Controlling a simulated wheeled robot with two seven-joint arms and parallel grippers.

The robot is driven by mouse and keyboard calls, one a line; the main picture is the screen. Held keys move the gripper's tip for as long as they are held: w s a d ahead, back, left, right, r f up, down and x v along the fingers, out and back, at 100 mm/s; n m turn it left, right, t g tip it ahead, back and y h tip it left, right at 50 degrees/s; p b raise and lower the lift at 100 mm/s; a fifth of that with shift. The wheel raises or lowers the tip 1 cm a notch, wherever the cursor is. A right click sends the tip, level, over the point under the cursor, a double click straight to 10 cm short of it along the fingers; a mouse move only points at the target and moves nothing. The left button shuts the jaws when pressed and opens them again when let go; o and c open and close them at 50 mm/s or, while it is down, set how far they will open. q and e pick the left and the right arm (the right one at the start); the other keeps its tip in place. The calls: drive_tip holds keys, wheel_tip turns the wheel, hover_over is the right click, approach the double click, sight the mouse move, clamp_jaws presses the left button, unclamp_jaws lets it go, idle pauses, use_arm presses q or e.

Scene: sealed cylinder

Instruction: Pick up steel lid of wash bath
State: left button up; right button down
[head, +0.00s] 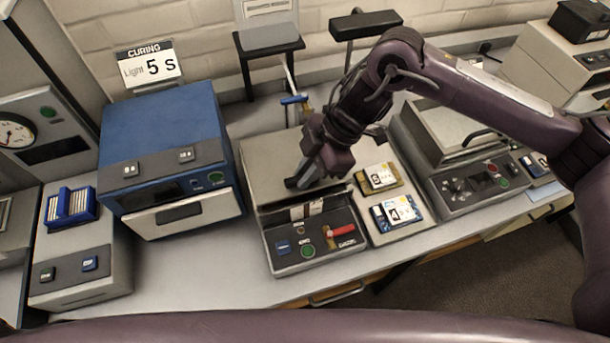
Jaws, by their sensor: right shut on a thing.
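The middle machine on the bench has a flat grey steel lid (268,165) on top. Its sloped dark front panel (290,250) carries buttons and a red lever. My right gripper (305,178) reaches down over the front right of this lid. It is shut on the lid's dark handle, which the fingers mostly hide. A dark gap shows below the lid's front edge; I cannot tell whether the lid is raised. Another machine to the right also has a grey lid (450,125) with a black handle. My left gripper is not in view.
A blue curing box (165,130) stands left, beside a grey unit with a blue rack (70,205). Two trays with labelled cards (398,210) lie right of the middle machine. Black stands (268,38) rise behind. Bare bench (190,270) shows at front left.

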wheel_tip(320, 180, up, 18)
drive_tip(key=b, duration=0.2)
drive_tip(key=shift+f+b, duration=0.15)
drive_tip(key=shift+b, duration=0.15)
